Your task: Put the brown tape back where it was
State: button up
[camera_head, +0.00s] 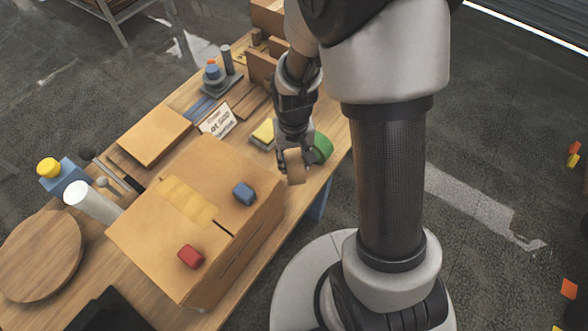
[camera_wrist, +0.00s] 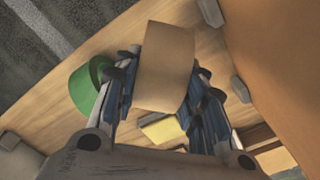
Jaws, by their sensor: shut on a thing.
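The brown tape (camera_wrist: 165,65) is held between the fingers of my gripper (camera_wrist: 160,95) in the wrist view. It looks like a plain tan block there and hides part of the table behind it. In the head view the brown tape (camera_head: 295,165) shows at the tip of my gripper (camera_head: 292,152), above the table's right edge and just right of the large cardboard box. A green roll (camera_head: 321,148) lies on the table right beside my gripper. It also shows left of the fingers in the wrist view (camera_wrist: 86,90).
The cardboard box (camera_head: 262,190) carries a blue cube (camera_head: 244,194) and a red cube (camera_head: 191,256). A yellow-topped pad (camera_head: 264,132) lies left of my gripper. A white sign (camera_head: 217,120), boards and brown boxes (camera_head: 262,68) crowd the table's far part.

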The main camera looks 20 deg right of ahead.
jog(key=shift+f+b, duration=0.75)
jog(key=shift+f, duration=1.4)
jog(key=shift+f, duration=0.25)
jog(key=o, duration=1.1)
jog(key=shift+r, duration=0.1)
notch_tip(320, 180, up, 12)
jog(key=p, duration=0.4)
jog(key=shift+r, duration=0.2)
jog(key=s+r+t, duration=0.1)
jog(key=s+r, duration=0.4)
jog(key=r, duration=0.1)
jog(key=s+r+n+t, duration=0.1)
jog(key=s+r+t, duration=0.1)
jog(key=s+r, duration=0.3)
jog(key=s+r+t, duration=0.1)
jog(key=s+r, duration=0.4)
jog(key=r, duration=0.4)
jog(key=shift+n+t, duration=0.3)
jog(key=shift+n, duration=0.1)
